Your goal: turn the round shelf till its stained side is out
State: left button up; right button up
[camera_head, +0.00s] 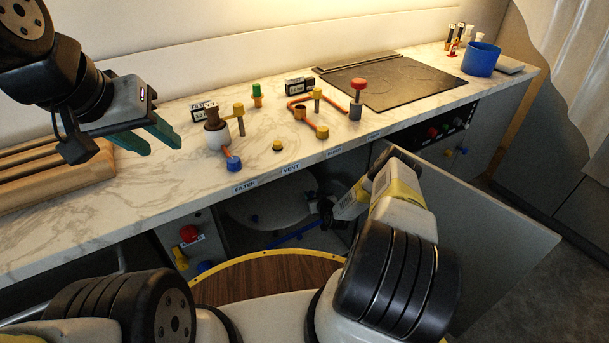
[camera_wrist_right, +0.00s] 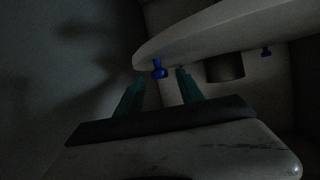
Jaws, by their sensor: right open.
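The pale round shelf (camera_head: 278,207) is inside the open lower cabinet under the counter, partly shaded by the counter edge. In the right wrist view its pale disc (camera_wrist_right: 220,32) crosses the top, with a blue knob (camera_wrist_right: 158,67) at its near edge. A second blue knob (camera_wrist_right: 266,51) shows further right. No stain is clear on the visible part. My right gripper (camera_wrist_right: 159,80) is open, its teal fingertips either side of and just below the near blue knob; contact cannot be told. My left gripper (camera_head: 150,135) is open and empty above the counter's left end.
An open cabinet door (camera_head: 480,235) stands right of my right arm. The counter (camera_head: 270,162) above holds valve-like fittings and a black cooktop (camera_head: 385,82). A red knob (camera_head: 189,233) is left of the opening. A wood-grained round surface with a yellow rim (camera_head: 245,258) lies below.

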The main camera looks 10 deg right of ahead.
grip_shut()
dwell(1.5)
